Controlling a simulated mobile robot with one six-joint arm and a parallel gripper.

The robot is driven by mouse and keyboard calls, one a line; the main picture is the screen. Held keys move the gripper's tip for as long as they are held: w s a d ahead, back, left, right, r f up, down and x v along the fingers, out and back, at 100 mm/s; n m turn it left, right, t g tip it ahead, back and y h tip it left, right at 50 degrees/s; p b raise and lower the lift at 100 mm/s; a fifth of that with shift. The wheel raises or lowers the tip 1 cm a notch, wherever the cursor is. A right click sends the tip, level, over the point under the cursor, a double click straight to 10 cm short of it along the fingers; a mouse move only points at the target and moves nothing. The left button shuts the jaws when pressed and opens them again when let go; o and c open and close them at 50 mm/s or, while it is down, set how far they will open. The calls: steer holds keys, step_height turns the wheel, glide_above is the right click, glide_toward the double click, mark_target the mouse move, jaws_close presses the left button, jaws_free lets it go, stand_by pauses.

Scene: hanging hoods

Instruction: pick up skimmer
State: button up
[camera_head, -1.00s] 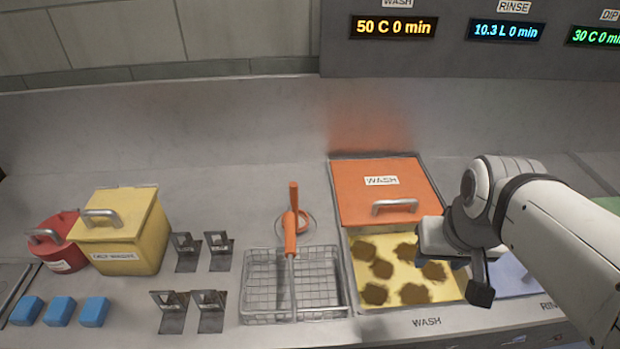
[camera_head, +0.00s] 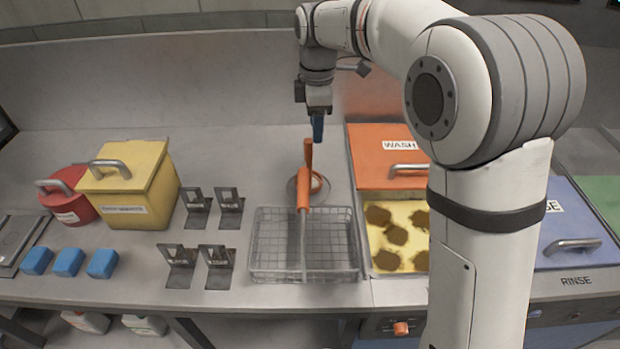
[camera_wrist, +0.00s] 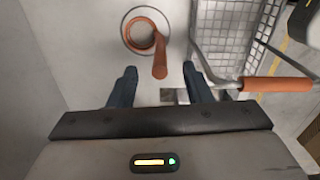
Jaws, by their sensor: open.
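The skimmer has an upright orange handle (camera_head: 308,157) and a round wire ring with an orange band near its base, standing on the counter behind the wire basket. In the wrist view, the skimmer's handle (camera_wrist: 159,62) points toward the camera, its end between and slightly beyond my fingertips. My gripper (camera_head: 318,138) is open and points down, close to the top of the handle. Its two dark blue fingers (camera_wrist: 158,72) show apart in the wrist view. I see nothing held.
The wire basket (camera_head: 335,262) with its own orange handle (camera_head: 303,190) stands just in front; in the wrist view that handle (camera_wrist: 278,85) is right of my fingers. The orange-lidded wash tank (camera_head: 375,175) is to the right. Metal stands (camera_head: 228,205) and a yellow bin (camera_head: 130,200) are left.

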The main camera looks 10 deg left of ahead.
mark_target(309, 152)
steer(key=shift+w+a+f+n, duration=0.1)
steer(key=shift+a+f+n, duration=0.2)
steer(key=shift+a, duration=0.25)
steer(key=shift+w+a+f+n, duration=0.1)
steer(key=shift+a+f+n, duration=0.2)
steer(key=shift+a, duration=0.25)
steer(key=shift+f, duration=0.3)
steer(key=f, duration=0.6)
steer(key=shift+s+d+f+p, duration=0.1)
steer(key=shift+s+d+p, duration=0.2)
steer(key=shift+d, duration=0.1)
steer(key=shift+f, duration=0.4)
steer(key=shift+c, duration=0.2)
jaws_close()
steer(key=shift+r, duration=0.1)
